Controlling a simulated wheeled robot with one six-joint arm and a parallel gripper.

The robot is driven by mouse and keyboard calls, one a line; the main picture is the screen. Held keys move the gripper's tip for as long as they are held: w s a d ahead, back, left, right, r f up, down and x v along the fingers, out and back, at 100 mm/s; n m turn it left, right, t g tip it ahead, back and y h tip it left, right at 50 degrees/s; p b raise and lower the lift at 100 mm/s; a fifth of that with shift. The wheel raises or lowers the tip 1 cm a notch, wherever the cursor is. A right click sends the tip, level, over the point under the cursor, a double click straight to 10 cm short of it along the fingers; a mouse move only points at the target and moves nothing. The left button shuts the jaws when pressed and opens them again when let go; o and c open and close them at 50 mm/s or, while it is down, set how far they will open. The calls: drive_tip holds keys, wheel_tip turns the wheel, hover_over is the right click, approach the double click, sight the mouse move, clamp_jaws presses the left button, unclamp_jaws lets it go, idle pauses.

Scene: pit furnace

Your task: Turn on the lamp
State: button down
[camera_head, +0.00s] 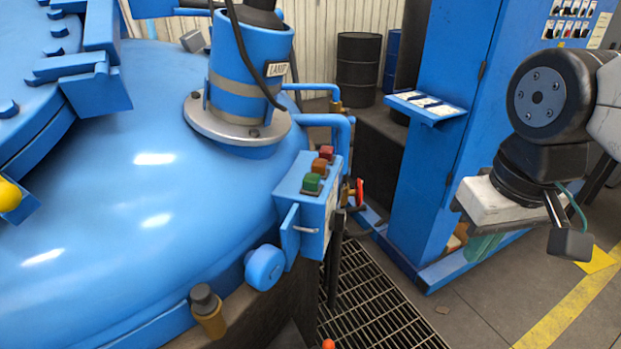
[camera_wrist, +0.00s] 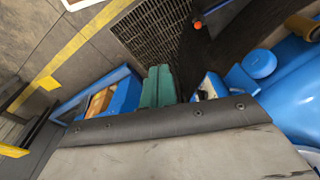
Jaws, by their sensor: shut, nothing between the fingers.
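No lamp can be made out for certain. A small blue control box (camera_head: 308,200) stands beside the big blue furnace dome, with red (camera_head: 326,153), orange (camera_head: 319,166) and green (camera_head: 312,183) buttons on top. A tall blue cabinet (camera_head: 455,130) has rows of small switches (camera_head: 570,20) at its upper right; their labels are too small to read. My gripper (camera_head: 482,247) hangs at the right, in front of the cabinet and apart from both button panels. Its green fingers are together and empty, pointing down; they also show in the wrist view (camera_wrist: 158,85).
The blue furnace dome (camera_head: 130,190) fills the left, with a banded cylinder (camera_head: 240,70) on it. A shelf (camera_head: 428,107) juts from the cabinet. A floor grate (camera_head: 375,310) lies between furnace and cabinet. Dark barrels (camera_head: 358,70) stand behind.

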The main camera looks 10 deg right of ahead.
drive_tip(key=shift+w, duration=0.15)
drive_tip(key=shift+w+a, duration=0.1)
drive_tip(key=w+d+f+m+y, duration=0.1)
drive_tip(key=w+f, duration=0.1)
drive_tip(key=w, duration=0.9)
drive_tip(key=w+d+f+m+y, duration=0.1)
drive_tip(key=w+f+m+y, duration=0.1)
drive_tip(key=w, duration=1)
drive_tip(key=w+d+f+m+t+y, duration=0.1)
drive_tip(key=w+f, duration=0.3)
drive_tip(key=w, duration=0.7)
drive_tip(key=shift+w+d+m, duration=0.15)
drive_tip(key=shift+w+m, duration=0.1)
drive_tip(key=shift+m, duration=0.35)
drive_tip(key=shift+f, duration=0.2)
